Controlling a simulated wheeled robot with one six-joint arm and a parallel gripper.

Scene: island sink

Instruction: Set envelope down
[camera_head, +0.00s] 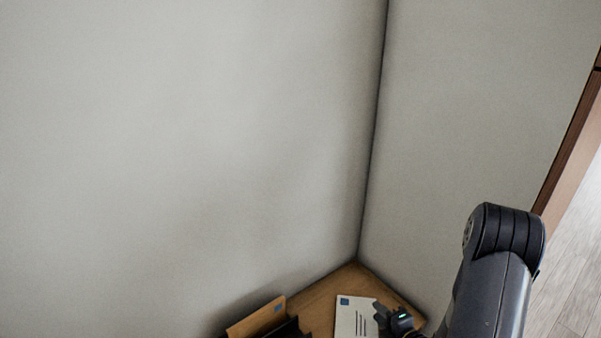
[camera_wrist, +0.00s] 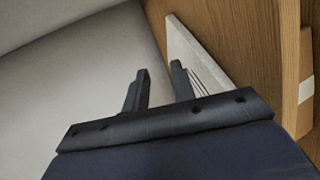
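A white envelope (camera_head: 352,318) with a blue stamp and dark address lines lies on a small wooden surface (camera_head: 318,298) in the corner, its lower part cut off by the picture edge. My gripper (camera_head: 384,312) is at the envelope's right edge in the head view. In the wrist view my gripper (camera_wrist: 158,70) has its two fingers apart, with only pale wall showing between them. There the envelope (camera_wrist: 190,50) lies beside and behind the right finger, outside the gap. Whether that finger touches it cannot be told.
A brown upright piece (camera_head: 257,318) with a small blue-grey mark stands left of the envelope, with a black object (camera_head: 287,329) in front. In the wrist view a brown item with a pale label (camera_wrist: 305,90) is at the right. Walls close in behind and to the right.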

